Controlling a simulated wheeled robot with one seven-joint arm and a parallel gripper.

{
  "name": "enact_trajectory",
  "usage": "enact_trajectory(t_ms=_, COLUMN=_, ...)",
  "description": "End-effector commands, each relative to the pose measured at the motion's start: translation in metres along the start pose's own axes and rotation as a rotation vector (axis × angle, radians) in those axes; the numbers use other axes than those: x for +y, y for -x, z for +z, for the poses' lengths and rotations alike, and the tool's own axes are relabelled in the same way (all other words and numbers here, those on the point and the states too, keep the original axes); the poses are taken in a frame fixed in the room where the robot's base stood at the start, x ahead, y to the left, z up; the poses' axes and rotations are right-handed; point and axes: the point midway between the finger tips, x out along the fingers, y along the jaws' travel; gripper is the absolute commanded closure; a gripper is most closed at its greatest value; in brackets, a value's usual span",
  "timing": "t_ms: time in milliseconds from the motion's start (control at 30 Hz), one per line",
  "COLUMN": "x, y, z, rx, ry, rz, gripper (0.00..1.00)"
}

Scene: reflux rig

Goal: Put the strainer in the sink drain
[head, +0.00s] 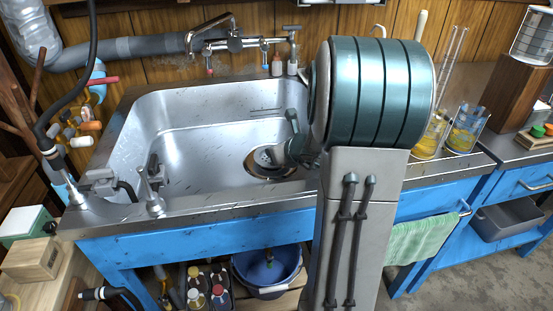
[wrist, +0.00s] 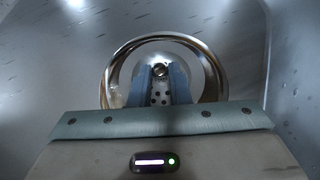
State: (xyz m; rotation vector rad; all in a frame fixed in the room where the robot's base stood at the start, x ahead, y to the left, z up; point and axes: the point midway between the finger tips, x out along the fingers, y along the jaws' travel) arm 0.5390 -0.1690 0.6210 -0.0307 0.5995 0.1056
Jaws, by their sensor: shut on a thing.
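The sink drain (head: 270,177) is a round opening with a shiny metal rim in the floor of the steel sink. Its brassy rim also shows in the wrist view (wrist: 112,84). My gripper (head: 268,156) reaches down into the sink at the drain. In the wrist view its two blue-grey fingers (wrist: 160,74) are shut on the small knob of the strainer (wrist: 160,98).
The sink basin (head: 190,125) is otherwise empty, with steep walls around my gripper. Taps (head: 235,42) stand along its back edge. Valves (head: 152,195) stand on its front left rim. Beakers (head: 465,130) with yellow liquid stand on the right counter.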

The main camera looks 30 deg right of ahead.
Motion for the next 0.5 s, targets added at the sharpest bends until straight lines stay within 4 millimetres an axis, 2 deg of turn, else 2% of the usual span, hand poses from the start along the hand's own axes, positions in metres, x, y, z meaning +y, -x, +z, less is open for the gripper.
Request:
enact_trajectory(t_ms=33, x=0.0, y=-0.0067, z=-0.0099, rx=0.001, ry=-0.001, rz=0.001, gripper=1.0)
enact_trajectory(t_ms=67, x=-0.0001, y=-0.0079, z=-0.0116, rx=0.001, ry=-0.001, rz=0.001, gripper=1.0)
enact_trajectory(t_ms=467, x=-0.0001, y=-0.0099, z=-0.0145, rx=0.0, ry=0.0, rz=0.0, gripper=1.0)
enact_trajectory(t_ms=500, x=-0.0002, y=-0.0094, z=-0.0138, rx=0.0, ry=0.0, rz=0.0, gripper=0.78)
